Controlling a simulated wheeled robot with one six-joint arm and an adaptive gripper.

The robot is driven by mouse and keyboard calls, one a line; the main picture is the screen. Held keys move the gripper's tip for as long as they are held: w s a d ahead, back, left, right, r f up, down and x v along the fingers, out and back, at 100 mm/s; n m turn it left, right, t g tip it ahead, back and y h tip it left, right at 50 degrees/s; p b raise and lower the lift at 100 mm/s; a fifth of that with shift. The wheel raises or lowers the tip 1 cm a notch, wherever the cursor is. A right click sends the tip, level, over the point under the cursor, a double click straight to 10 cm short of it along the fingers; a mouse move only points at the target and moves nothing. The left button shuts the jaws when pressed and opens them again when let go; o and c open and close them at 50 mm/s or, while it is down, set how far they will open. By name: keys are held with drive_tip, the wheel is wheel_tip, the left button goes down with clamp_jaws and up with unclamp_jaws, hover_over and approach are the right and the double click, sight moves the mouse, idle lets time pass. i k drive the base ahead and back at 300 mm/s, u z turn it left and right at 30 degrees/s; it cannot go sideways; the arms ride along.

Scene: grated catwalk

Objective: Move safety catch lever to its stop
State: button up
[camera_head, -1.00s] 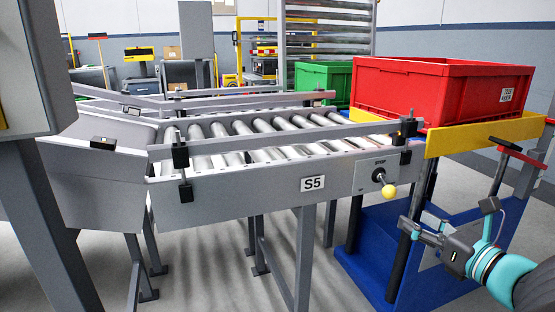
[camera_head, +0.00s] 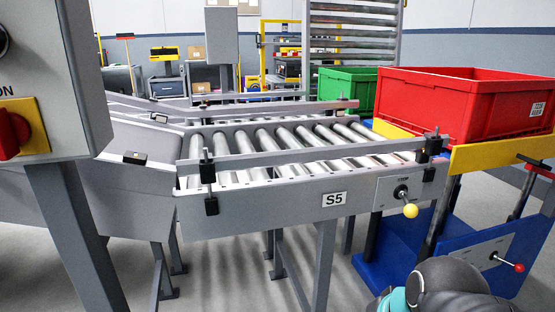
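Two levers show, and no readable label tells which is the safety catch lever. A lever with a yellow ball knob (camera_head: 411,211) sticks out from a grey plate on the front rail of the roller conveyor, right of the S5 label. Its knob points down and to the right. A lever with a red ball knob (camera_head: 519,268) sticks out to the right from a grey plate (camera_head: 482,252) on the blue trolley. Dark and teal parts of my arm show at the bottom edge, in front of the trolley. My gripper's fingers are not visible, and nothing touches either knob.
A red crate (camera_head: 455,103) stands at the trolley's yellow end plate (camera_head: 500,153); a green crate (camera_head: 346,89) is behind. The roller conveyor (camera_head: 262,197) fills the middle. A grey control box with a red-and-yellow switch (camera_head: 22,128) stands close at left. Floor before the conveyor is clear.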

sight(519, 268)
drive_tip(key=u, duration=0.05)
drive_tip(key=k, duration=0.3)
drive_tip(key=z, duration=0.5)
drive_tip(key=i, duration=0.2)
drive_tip(key=z, duration=1)
drive_tip(key=k, duration=0.45)
drive_tip(key=z, duration=0.5)
drive_tip(key=i, duration=1.1)
drive_tip(key=u, duration=0.65)
